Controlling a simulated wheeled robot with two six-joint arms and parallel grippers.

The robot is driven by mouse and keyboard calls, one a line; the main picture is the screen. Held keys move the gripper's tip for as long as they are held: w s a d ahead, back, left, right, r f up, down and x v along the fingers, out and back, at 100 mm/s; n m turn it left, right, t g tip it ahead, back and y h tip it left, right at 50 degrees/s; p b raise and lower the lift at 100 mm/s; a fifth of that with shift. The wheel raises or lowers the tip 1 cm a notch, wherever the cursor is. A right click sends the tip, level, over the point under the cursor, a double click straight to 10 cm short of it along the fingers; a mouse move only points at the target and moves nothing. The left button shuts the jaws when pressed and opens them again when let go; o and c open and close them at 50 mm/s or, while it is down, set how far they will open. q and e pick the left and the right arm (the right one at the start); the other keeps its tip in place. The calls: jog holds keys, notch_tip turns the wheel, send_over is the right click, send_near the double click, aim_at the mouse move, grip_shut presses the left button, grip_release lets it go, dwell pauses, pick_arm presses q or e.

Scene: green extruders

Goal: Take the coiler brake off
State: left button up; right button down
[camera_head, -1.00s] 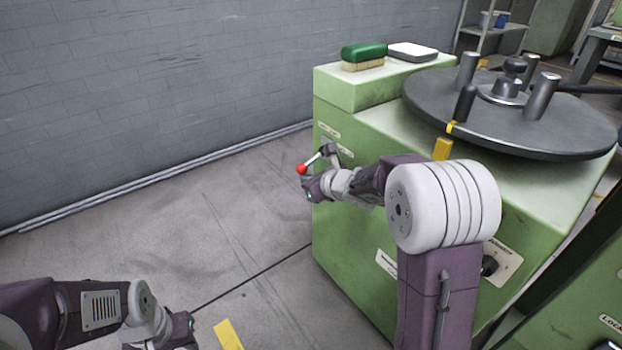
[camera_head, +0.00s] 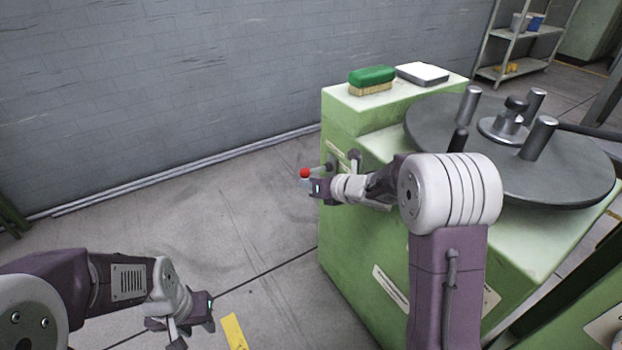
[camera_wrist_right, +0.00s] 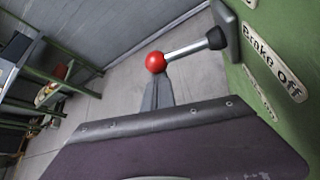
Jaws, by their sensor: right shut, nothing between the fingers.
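The brake lever has a red ball knob (camera_wrist_right: 155,62) on a metal rod (camera_wrist_right: 190,48), joined to a dark pivot (camera_wrist_right: 222,36) on the green machine's side. A "Brake off" label (camera_wrist_right: 275,62) is beside the pivot. In the head view the red knob (camera_head: 305,173) sticks out left of the machine (camera_head: 350,235). My right gripper (camera_wrist_right: 157,90) is shut and empty, its fingertips right by the knob; I cannot tell whether they touch it. It also shows in the head view (camera_head: 312,187). My left gripper (camera_head: 180,332) hangs low at the left, far from the lever; its opening is unclear.
A green brush (camera_head: 371,80) and a white-topped block (camera_head: 422,74) lie on the machine's upper ledge. A dark round turntable (camera_head: 565,188) with upright posts is on top.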

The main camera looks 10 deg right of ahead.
pick_arm(q)
jog(key=shift+r+p, duration=0.4)
jog(key=shift+r, duration=0.25)
pick_arm(e)
jog(key=shift+d+r, duration=0.1)
jog(key=shift+r, duration=0.85)
jog(key=shift+w+r, duration=0.15)
jog(key=shift+r, duration=0.1)
